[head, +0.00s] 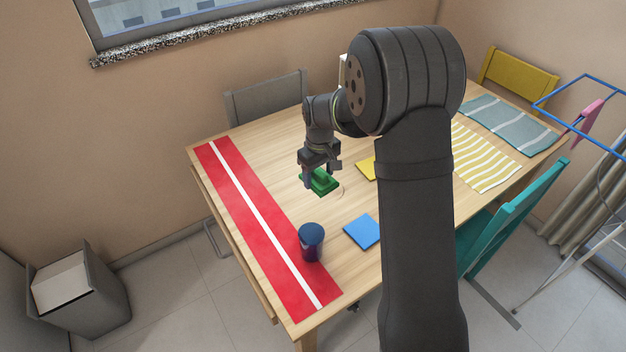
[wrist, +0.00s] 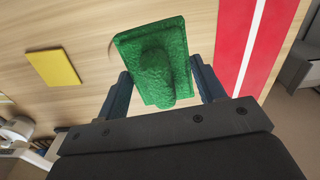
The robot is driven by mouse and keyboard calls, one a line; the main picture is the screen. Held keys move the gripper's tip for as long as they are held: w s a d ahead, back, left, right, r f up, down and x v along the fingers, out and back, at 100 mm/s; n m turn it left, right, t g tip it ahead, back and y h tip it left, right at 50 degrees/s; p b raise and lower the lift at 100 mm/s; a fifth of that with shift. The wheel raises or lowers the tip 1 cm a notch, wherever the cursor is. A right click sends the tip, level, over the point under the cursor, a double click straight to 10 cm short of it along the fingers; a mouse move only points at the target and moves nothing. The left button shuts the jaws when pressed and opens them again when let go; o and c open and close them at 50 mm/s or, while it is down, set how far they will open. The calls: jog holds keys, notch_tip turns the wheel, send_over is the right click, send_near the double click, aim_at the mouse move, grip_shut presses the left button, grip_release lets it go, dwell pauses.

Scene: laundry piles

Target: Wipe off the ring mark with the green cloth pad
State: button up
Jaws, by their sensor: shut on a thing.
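The green cloth pad (head: 322,184) is a rectangular block with a raised grip on top. It is at the middle of the table, and my gripper (head: 320,172) is shut on its grip from above. In the wrist view the pad (wrist: 176,35) shows between the two fingers of my gripper (wrist: 160,80). The ring mark (head: 341,190) shows as a faint curved line at the pad's right edge in the head view. It shows as a thin dark arc (wrist: 111,46) beside the pad in the wrist view. The rest of the ring is hidden.
A red runner with a white stripe (head: 238,208) lies left of the pad. A dark blue cup (head: 311,240) stands near the front. A blue square (head: 362,231) and a yellow square (head: 367,168) lie right of the pad. Striped cloths (head: 485,160) lie further right.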

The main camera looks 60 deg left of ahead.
jog(key=w+a+f, duration=0.2)
jog(key=w+a, duration=0.1)
jog(key=w, duration=0.7)
jog(key=shift+w+a+f, duration=0.1)
jog(key=shift+f, duration=1.4)
jog(key=shift+w+a+f, duration=0.1)
jog(key=shift+f, duration=1.4)
jog(key=shift+s+f, duration=0.35)
jog(key=shift+f, duration=0.35)
jog(key=shift+s+f, duration=0.35)
jog(key=shift+f, duration=0.3)
jog(key=shift+c, duration=0.4)
jog(key=shift+s, duration=3.4)
jog(key=shift+w, duration=3.95)
jog(key=shift+s+d, duration=0.1)
jog(key=shift+s, duration=3.85)
jog(key=shift+w, duration=3.95)
jog(key=shift+w+r, duration=0.15)
jog(key=shift+w, duration=0.05)
notch_tip(320, 180, up, 8)
jog(key=shift+s, duration=0.1)
